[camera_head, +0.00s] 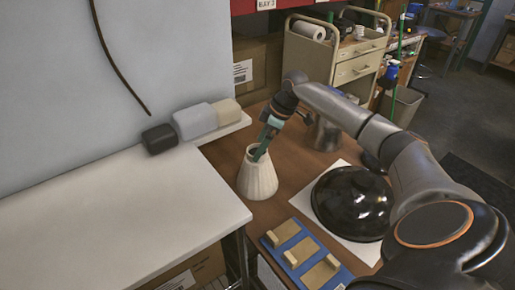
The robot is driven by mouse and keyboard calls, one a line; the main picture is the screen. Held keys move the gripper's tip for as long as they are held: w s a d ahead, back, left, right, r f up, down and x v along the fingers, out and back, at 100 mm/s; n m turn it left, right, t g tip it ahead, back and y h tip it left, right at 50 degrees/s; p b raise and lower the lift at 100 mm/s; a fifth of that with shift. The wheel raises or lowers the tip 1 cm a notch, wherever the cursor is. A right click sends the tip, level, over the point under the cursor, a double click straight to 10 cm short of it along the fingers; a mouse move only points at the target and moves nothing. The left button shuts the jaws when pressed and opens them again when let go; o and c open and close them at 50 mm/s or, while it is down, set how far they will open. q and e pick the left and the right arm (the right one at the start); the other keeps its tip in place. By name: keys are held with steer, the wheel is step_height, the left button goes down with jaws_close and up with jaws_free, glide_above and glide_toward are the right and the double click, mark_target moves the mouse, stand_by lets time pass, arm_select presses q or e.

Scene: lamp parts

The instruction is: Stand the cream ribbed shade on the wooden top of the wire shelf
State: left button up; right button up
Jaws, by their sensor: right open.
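The cream ribbed shade (257,180) stands upright on a brown wooden surface (285,205), its narrow end up. My right gripper (262,151) is open and points down at the shade's narrow top. A finger overlaps the rim in the picture; I cannot tell whether it touches the shade. The far finger is hard to make out. I cannot tell whether this brown surface is the top of the wire shelf, as no wire frame shows clearly. My left gripper is not in view.
A glossy black dome (352,202) lies on a white sheet (368,247) right of the shade. A blue board (322,284) with wooden blocks lies in front. A white tabletop (110,220) is at left, with black, grey and cream blocks (194,122) behind. A cart (330,60) stands behind.

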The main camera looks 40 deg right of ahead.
steer(key=v, duration=0.9)
stand_by(0.3)
